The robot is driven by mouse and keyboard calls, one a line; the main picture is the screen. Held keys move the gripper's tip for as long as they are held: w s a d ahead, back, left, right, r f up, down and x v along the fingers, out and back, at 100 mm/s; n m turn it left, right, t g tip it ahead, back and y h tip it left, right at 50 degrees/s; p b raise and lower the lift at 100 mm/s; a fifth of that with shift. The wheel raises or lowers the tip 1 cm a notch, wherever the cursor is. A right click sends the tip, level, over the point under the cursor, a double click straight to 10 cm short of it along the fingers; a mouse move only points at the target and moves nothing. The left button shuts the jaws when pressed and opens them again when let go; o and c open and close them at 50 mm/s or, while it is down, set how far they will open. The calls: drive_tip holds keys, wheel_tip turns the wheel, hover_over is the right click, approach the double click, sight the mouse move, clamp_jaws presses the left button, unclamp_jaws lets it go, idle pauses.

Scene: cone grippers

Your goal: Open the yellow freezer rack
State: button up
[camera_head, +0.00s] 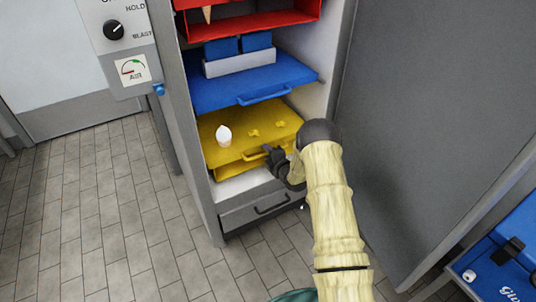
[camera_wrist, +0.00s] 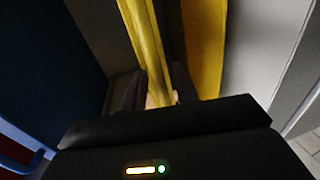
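The yellow freezer rack (camera_head: 232,135) is a shelf-like drawer low in the open freezer cabinet. A yellow bar handle (camera_head: 250,156) is on its front. My gripper (camera_head: 272,156) is at the right part of this handle. In the wrist view the yellow handle (camera_wrist: 147,45) runs down between the two dark fingers of my gripper (camera_wrist: 158,85). The fingers lie close on both sides of the bar and look shut on it. The fingertips' contact is dark and partly hidden.
A blue rack (camera_head: 230,88) with its own handle and a red rack (camera_head: 245,27) are above. A grey drawer (camera_head: 262,205) is below. Tiled floor at the left is clear.

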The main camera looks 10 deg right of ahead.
clamp_jaws()
